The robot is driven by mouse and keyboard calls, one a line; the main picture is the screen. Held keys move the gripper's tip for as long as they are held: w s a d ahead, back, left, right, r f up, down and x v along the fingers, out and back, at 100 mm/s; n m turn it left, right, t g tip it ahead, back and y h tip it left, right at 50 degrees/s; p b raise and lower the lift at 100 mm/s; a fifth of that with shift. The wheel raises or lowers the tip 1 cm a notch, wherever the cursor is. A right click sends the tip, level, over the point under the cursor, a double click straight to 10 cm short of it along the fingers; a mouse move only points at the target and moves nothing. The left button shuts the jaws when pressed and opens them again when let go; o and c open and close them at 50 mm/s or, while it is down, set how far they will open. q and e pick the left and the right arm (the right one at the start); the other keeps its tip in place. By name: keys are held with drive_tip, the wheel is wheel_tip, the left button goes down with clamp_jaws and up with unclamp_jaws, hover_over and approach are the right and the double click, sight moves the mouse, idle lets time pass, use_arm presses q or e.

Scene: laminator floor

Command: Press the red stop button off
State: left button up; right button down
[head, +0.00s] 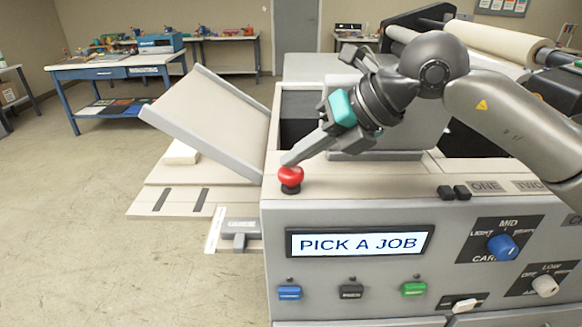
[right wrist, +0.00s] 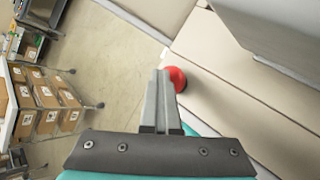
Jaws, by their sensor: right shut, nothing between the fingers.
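The red stop button (head: 290,177) sits on a dark base at the front left corner of the laminator's top. My right gripper (head: 287,162) reaches down to it from the upper right, with its fingers shut and empty. The fingertips are right at the top of the button; I cannot tell whether they touch it. In the right wrist view the shut fingers (right wrist: 160,80) point at the red button (right wrist: 176,78), which shows just to the right of the tips and is partly hidden by them. My left gripper is not in view.
The laminator's display (head: 360,242) reads "PICK A JOB". Below it are blue, black and green buttons, with a blue knob (head: 502,247) at the right. A tilted tray (head: 210,120) stands left of the machine. A blue workbench (head: 115,72) is at the back left, with open floor before it.

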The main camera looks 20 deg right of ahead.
sight(297, 173)
drive_tip(key=shift+f, duration=0.1)
idle(0.3)
drive_tip(key=shift+r, duration=0.3)
drive_tip(key=shift+r+p, duration=0.1)
drive_tip(key=shift+p, duration=0.25)
wheel_tip(297, 173, up, 6)
drive_tip(key=p, duration=0.4)
